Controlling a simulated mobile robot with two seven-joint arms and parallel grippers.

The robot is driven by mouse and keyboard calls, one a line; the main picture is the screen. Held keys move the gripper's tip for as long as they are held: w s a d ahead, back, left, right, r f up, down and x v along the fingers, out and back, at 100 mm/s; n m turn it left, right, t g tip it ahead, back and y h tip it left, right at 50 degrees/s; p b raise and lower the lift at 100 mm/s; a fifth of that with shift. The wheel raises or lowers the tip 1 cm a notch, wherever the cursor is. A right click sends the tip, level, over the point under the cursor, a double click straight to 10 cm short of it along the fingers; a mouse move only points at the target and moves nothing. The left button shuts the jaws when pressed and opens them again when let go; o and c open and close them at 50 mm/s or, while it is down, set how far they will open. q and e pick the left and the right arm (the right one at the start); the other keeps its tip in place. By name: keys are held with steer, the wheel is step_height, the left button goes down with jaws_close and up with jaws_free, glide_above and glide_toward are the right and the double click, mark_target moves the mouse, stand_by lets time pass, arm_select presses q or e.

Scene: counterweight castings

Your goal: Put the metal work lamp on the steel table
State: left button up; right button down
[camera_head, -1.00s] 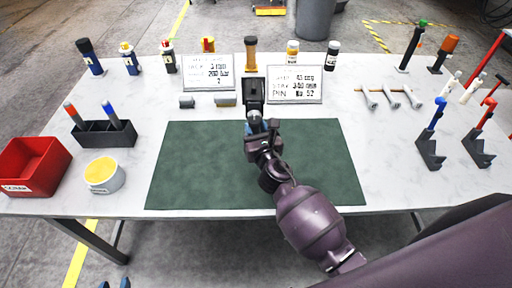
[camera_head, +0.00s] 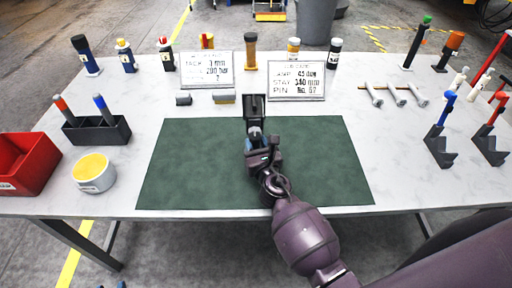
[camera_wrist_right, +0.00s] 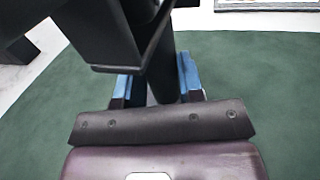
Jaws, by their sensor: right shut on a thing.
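The black metal work lamp (camera_head: 254,106) is held upright over the far middle of the green mat (camera_head: 190,165) on the pale-topped table (camera_head: 110,185). My right gripper (camera_head: 256,143) is shut on it. In the right wrist view the lamp's dark body (camera_wrist_right: 125,30) stands between the blue fingertips of that gripper (camera_wrist_right: 157,85) and hides much of the scene. I cannot tell whether its foot touches the mat. Only blue tips of my left gripper (camera_head: 112,286) show at the bottom edge, apart and empty, below the table's front.
Two printed signs (camera_head: 207,70) (camera_head: 296,81) stand behind the mat, with bottles in a row beyond. A red bin (camera_head: 28,165), a white cup (camera_head: 93,173) and a black holder (camera_head: 97,131) are at left. Hooks and dark brackets (camera_head: 440,152) are at right. The mat around the lamp is clear.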

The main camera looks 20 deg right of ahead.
steer(key=shift+r, duration=0.15)
steer(key=shift+f, duration=0.2)
steer(key=c, duration=0.8)
jaws_free()
steer(key=shift+o, duration=0.2)
steer(key=shift+r, duration=0.1)
steer(key=shift+s+r, duration=0.1)
steer(key=shift+s, duration=0.05)
steer(key=s, duration=1)
steer(key=shift+s, duration=0.15)
steer(key=shift+s+a+b, duration=0.1)
steer(key=shift+s+b, duration=0.25)
steer(key=shift+s, duration=0.4)
